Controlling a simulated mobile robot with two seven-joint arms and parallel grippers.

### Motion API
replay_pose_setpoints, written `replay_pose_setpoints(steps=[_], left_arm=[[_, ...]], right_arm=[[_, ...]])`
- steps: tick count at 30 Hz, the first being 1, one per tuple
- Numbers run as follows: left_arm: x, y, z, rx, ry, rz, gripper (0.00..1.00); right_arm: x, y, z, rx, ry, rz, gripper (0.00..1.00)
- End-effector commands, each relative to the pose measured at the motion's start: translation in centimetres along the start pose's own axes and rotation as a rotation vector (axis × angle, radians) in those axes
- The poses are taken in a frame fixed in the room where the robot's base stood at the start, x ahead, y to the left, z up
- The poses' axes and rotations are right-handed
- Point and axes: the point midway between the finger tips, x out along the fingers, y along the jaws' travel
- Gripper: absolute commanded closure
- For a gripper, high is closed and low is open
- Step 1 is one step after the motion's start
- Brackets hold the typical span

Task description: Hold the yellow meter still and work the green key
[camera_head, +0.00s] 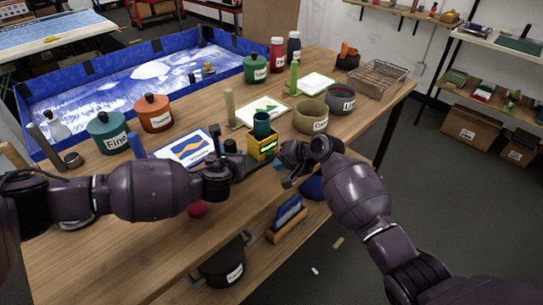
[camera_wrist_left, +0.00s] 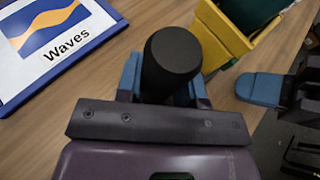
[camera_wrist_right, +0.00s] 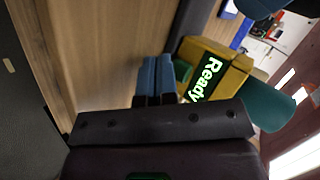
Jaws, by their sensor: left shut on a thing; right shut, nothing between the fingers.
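The yellow meter (camera_head: 262,147) stands near the table's front edge, a dark green cup (camera_head: 262,124) on its top. Its lit screen reads "Ready" in the right wrist view (camera_wrist_right: 206,78). My left gripper (camera_head: 238,160) is shut beside the meter on an upright black cylinder (camera_wrist_left: 172,62), which looks like a handle; its link to the meter is unclear. My right gripper (camera_wrist_right: 158,85) is shut and empty in front of the meter. Its blue fingertips are close to the small green key (camera_wrist_right: 183,70), which they partly cover; I cannot tell whether they touch.
A Waves picture (camera_head: 188,147) lies left of the meter. A brown bowl (camera_head: 310,117) and a dark bowl (camera_head: 340,99) stand behind to the right. Green (camera_head: 106,133) and orange (camera_head: 155,113) lidded pots stand left. A lower shelf holds a black pot (camera_head: 222,268).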

Motion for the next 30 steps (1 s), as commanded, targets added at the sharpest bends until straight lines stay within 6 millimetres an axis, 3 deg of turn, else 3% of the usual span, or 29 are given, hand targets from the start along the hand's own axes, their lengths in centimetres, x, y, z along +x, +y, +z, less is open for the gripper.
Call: replay_pose_setpoints(steps=[30], left_arm=[[0.00,-0.01,0.02,0.000,0.000,0.000,0.99]], right_arm=[[0.77,-0.59,-0.57,0.000,0.000,0.000,1.00]])
